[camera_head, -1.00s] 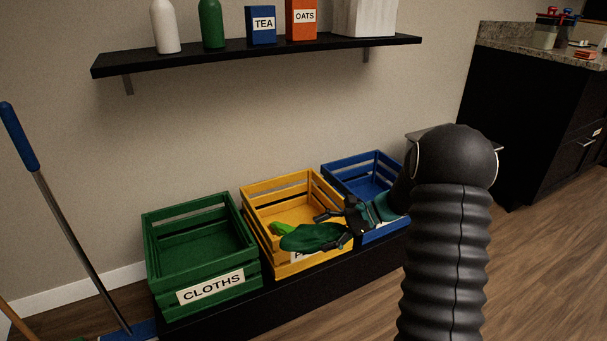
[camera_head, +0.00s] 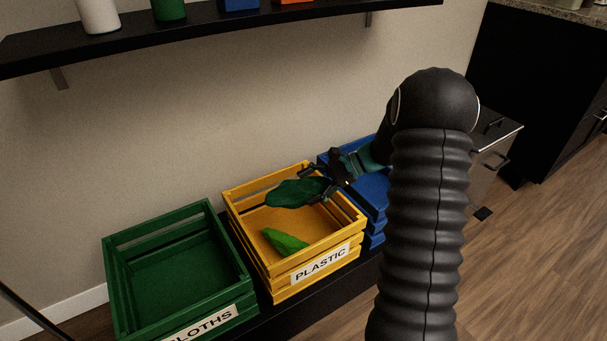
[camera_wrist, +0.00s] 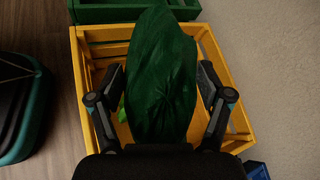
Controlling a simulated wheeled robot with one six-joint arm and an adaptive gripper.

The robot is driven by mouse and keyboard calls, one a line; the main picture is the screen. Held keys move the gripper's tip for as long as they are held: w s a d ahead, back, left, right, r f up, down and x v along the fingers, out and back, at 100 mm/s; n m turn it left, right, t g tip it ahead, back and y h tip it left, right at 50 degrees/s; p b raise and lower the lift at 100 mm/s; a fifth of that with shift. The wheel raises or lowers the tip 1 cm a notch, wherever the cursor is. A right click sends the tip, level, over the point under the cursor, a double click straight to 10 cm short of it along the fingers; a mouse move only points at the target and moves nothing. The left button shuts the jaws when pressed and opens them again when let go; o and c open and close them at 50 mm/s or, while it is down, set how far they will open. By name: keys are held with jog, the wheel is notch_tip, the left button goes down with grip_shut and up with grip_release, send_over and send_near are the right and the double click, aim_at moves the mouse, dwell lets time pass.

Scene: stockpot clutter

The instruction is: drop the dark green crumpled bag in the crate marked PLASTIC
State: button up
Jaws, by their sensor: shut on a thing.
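The dark green crumpled bag (camera_head: 297,192) is held in my gripper (camera_head: 328,184), above the yellow crate marked PLASTIC (camera_head: 320,265). In the wrist view the bag (camera_wrist: 160,80) hangs between the two fingers of my gripper (camera_wrist: 163,92), and the yellow crate (camera_wrist: 92,34) lies below and around it. The bag hides much of the crate's inside. A bright green thing (camera_head: 283,241) lies in the yellow crate near its front wall; only a sliver of it shows in the wrist view.
The green crate marked CLOTHS (camera_head: 222,285) stands left of the yellow crate. A blue crate (camera_head: 374,200) stands right of it, partly behind my arm. A black shelf (camera_head: 230,32) with bottles and boxes hangs on the wall above.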

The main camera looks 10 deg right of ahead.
jog(key=shift+a+f, duration=0.1)
jog(key=shift+f, duration=0.65)
jog(key=shift+f+b, duration=1.65)
jog(key=shift+f, duration=0.6)
jog(key=o, duration=1.1)
jog(key=shift+r, duration=0.1)
jog(key=shift+r+p, duration=1.7)
jog(key=shift+r, duration=1.3)
